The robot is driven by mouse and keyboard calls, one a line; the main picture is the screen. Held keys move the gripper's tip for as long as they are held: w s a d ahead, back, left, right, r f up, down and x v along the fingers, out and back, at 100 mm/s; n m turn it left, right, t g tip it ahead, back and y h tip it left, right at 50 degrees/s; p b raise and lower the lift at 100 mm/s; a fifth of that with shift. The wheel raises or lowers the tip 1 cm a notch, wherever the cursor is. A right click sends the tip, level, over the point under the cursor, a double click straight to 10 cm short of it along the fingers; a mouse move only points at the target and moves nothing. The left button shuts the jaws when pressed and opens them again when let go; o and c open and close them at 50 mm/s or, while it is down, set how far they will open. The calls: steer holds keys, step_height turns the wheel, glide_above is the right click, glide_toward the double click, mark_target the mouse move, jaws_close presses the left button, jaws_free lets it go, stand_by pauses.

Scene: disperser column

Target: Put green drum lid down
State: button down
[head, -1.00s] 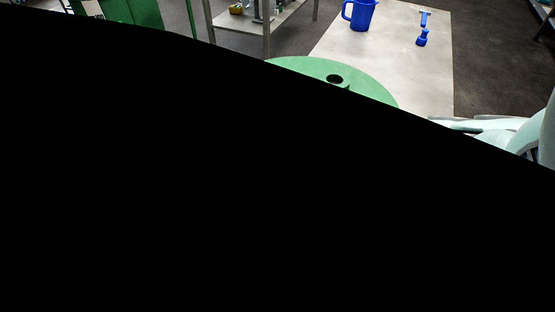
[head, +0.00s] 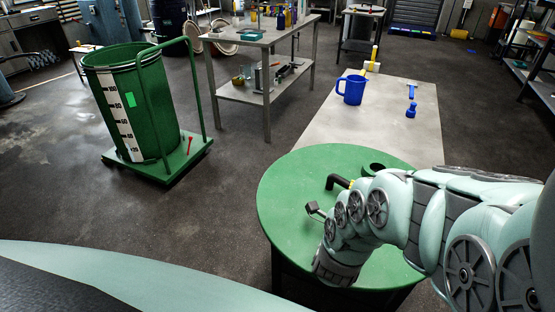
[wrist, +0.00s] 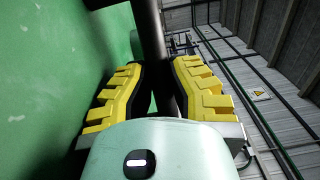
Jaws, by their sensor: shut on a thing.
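The green drum lid (head: 290,200) is a wide, flat disc with a round hole near its far edge and a black bar handle (head: 337,182). It looks nearly level, above or on a dark-legged support at the front right; I cannot tell whether it touches. My arm reaches over its right part. In the wrist view, the yellow fingers of my gripper (wrist: 157,78) are shut on the lid's black handle (wrist: 150,30), with the green surface (wrist: 50,60) filling the left side. In the head view my arm mostly hides the gripper.
An open green drum (head: 145,105) stands on a green wheeled cart (head: 185,160) at the left. A metal workbench (head: 240,38) stands farther back. Floor between cart and lid is clear.

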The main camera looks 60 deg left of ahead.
steer(key=shift+w+d+r, duration=0.15)
steer(key=shift+w+d, duration=0.1)
steer(key=shift+w, duration=0.05)
steer(key=shift+f+b, duration=0.6)
steer(key=shift+f, duration=1.15)
steer(key=c, duration=1.1)
jaws_free()
steer(key=shift+f, duration=0.1)
steer(key=shift+o, duration=0.2)
steer(key=shift+d, duration=0.1)
steer(key=p+v, duration=0.1)
steer(key=v, duration=1.1)
